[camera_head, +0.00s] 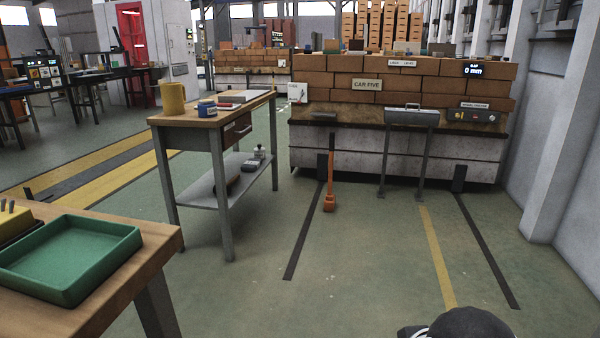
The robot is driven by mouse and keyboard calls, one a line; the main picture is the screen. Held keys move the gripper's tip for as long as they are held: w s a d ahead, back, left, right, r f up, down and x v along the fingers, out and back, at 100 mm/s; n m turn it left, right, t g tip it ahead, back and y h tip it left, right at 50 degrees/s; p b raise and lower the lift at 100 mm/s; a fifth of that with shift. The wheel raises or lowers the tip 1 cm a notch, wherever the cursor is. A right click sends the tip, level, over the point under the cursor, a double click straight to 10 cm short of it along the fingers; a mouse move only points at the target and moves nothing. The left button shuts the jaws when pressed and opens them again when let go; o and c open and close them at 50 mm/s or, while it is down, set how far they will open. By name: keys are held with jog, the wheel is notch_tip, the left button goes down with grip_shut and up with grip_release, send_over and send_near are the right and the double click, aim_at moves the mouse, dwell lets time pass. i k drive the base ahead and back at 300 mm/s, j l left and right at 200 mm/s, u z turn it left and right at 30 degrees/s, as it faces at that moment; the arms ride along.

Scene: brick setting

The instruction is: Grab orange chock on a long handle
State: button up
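The orange chock (328,203) rests on the green floor near the front of the brick-laden car (345,147). Its long orange handle (331,165) rises almost upright in front of the car's pale lower side. I cannot tell whether the handle touches the car. A dark rounded part at the bottom edge, right of centre, looks like part of my arm. No gripper fingers show, so my gripper is not in view.
A workbench (184,119) with a lower shelf stands left of the chock. A wooden table (155,239) with a green tray (128,238) is at lower left. A grey stand (411,118) is right of the chock. The floor before the chock is clear.

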aim_at(329, 201)
jog(key=i, duration=2.35)
jog(key=i+z, duration=0.15)
jog(key=i, duration=0.3)
jog(key=i+j+z, duration=0.15)
jog(key=i, duration=0.3)
jog(key=i+j+z, duration=0.15)
jog(key=i, duration=0.3)
jog(key=i+j+z, duration=0.15)
jog(key=i, duration=0.25)
jog(key=i+j+z, duration=0.4)
jog(key=i, duration=0.2)
